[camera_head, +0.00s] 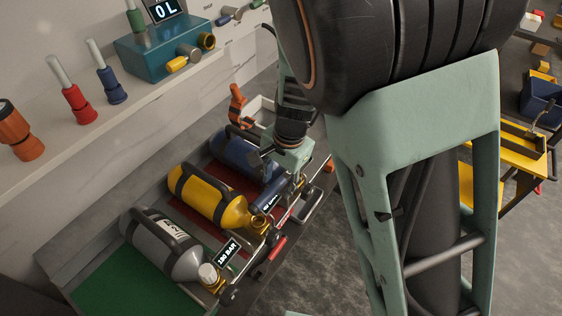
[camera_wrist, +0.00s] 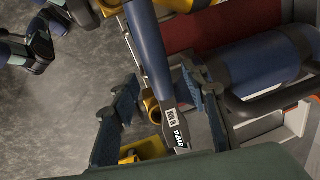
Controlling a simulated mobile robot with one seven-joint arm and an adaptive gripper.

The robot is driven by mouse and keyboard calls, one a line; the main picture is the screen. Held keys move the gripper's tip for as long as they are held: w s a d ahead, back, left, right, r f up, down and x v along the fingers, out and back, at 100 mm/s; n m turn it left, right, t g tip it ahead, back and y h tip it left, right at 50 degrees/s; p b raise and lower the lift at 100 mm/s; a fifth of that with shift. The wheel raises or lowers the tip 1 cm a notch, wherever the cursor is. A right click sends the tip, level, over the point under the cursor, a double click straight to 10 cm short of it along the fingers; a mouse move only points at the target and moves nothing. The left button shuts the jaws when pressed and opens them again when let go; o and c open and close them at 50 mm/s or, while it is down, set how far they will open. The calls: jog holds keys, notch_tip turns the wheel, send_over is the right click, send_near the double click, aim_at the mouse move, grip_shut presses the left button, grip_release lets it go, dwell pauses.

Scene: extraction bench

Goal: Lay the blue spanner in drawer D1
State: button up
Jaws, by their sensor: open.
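My gripper (camera_wrist: 160,92) is open in the wrist view, its dark fingers on either side of a blue bar (camera_wrist: 149,48) and a black BAR display (camera_wrist: 177,128). I cannot tell whether this bar is the blue spanner or whether the fingers touch it. In the head view my gripper (camera_head: 286,172) is over the blue cylinder (camera_head: 240,157), and a blue bar (camera_head: 277,191) shows below it near the yellow cylinder (camera_head: 206,196). I cannot make out drawer D1 in either view.
A grey cylinder (camera_head: 158,250) with a 180 BAR display (camera_head: 228,253) lies nearest the camera. A red handle (camera_head: 276,249) projects from the bench front. A shelf above holds a teal box (camera_head: 160,49). Yellow furniture (camera_head: 510,151) stands right, past clear grey floor.

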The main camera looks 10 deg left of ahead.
grip_shut()
jog(key=shift+r, duration=0.2)
